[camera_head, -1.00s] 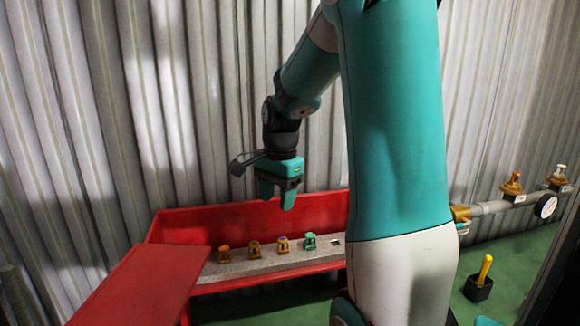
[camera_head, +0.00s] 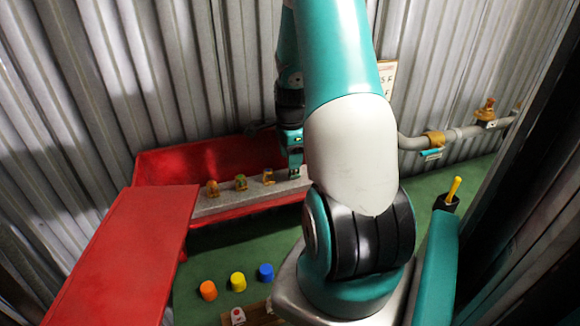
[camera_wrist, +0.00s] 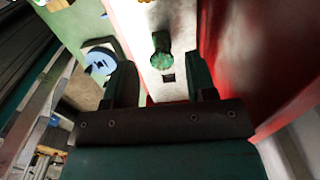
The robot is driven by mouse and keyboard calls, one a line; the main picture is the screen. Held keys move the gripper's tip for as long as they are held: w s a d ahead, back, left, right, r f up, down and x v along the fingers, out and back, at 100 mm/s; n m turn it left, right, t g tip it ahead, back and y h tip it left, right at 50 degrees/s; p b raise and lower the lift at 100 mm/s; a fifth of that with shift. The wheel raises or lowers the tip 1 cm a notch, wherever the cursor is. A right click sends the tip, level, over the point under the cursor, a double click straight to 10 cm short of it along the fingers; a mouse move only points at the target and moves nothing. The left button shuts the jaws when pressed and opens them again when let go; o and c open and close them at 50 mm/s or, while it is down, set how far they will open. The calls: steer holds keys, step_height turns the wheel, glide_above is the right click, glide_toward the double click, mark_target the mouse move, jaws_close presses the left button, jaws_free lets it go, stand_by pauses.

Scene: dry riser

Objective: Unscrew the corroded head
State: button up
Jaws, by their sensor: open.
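My gripper (camera_head: 293,165) is open over the right end of the grey shelf in the red box. In the wrist view its two fingers stand apart, with no object held. A green, corroded-looking head (camera_wrist: 161,58) lies ahead of the gap between the fingertips, on the pale shelf. A small dark square slot (camera_wrist: 167,77) is just nearer than it. Along the grey shelf (camera_head: 225,203) stand other brass-toned heads: a left one (camera_head: 212,187), a greenish middle one (camera_head: 241,182) and an orange-brown one (camera_head: 268,176). My arm covers the shelf's right end in the head view.
A red panel (camera_head: 125,260) juts out at left. Orange (camera_head: 208,290), yellow (camera_head: 238,282) and blue (camera_head: 266,272) cylinders stand in front. A grey pipe (camera_head: 465,132) with a brass valve runs along the wall at right. A dark holder (camera_head: 446,203) with a yellow handle stands below it.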

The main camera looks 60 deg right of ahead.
mark_target(294, 171)
steer(key=shift+f+p, duration=0.4)
steer(key=shift+f, duration=2.1)
steer(key=c, duration=0.9)
steer(key=n, duration=0.3)
steer(key=shift+s+a+r+n, duration=0.1)
steer(key=shift+n, duration=0.2)
jaws_close()
steer(key=shift+s+n, duration=0.1)
steer(key=shift+n, duration=1)
steer(key=shift+s+n, duration=0.1)
steer(key=shift+n, duration=1)
steer(key=n, duration=0.3)
steer(key=shift+s+p, duration=0.2)
steer(key=shift+p, duration=0.1)
steer(key=shift+n, duration=0.3)
